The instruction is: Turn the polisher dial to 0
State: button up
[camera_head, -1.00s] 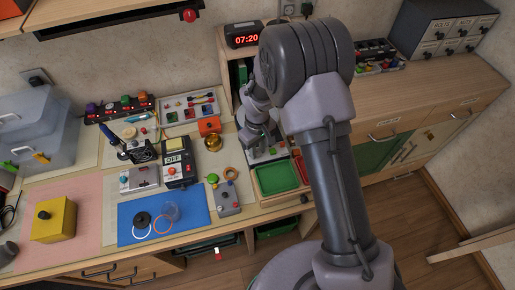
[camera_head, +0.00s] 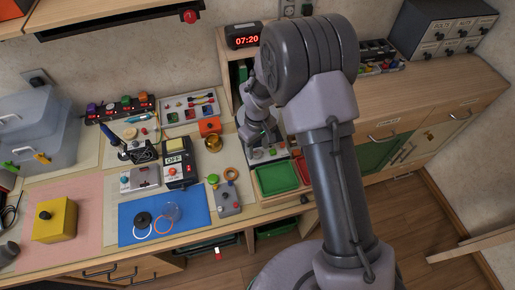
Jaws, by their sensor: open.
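My gripper (camera_head: 259,141) is open, pointing down over a small grey panel (camera_head: 271,154) with little knobs behind the red and green trays. The fingers and wrist cover part of this panel. I cannot tell whether they touch it. No polisher label or dial scale is readable, so I cannot tell for sure which knob is the polisher dial or where it points.
A green tray (camera_head: 277,178) lies just in front of the panel. A brass cup (camera_head: 213,143) and a grey box with knobs (camera_head: 228,199) stand to the left. An alarm clock (camera_head: 243,36) stands on the shelf behind.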

notch_tip(320, 180, up, 16)
jog(key=p, duration=0.4)
notch_tip(320, 180, up, 6)
jog(key=m+t+b, duration=0.1)
jog(key=m+b, duration=0.1)
send_over(258, 152)
jog(key=s+d, duration=0.2)
jog(key=d, duration=0.1)
jog(key=s+d+r+m+t+y+b, duration=0.1)
jog(key=s+d+r+m, duration=0.15)
jog(key=s, duration=0.25)
jog(key=s+d+r+m+t+b, duration=0.1)
jog(key=s+d+r+m+b, duration=0.1)
jog(key=s+r, duration=0.2)
jog(key=s+d+m+t+y+b, duration=0.1)
jog(key=s+m, duration=0.4)
jog(key=s, duration=0.7)
jog(key=shift+d+r+m+t+b, duration=0.15)
jog(key=shift+d+m+t+b, duration=0.2)
jog(key=shift+d+t+b, duration=0.45)
jog(key=shift+s, duration=0.1)
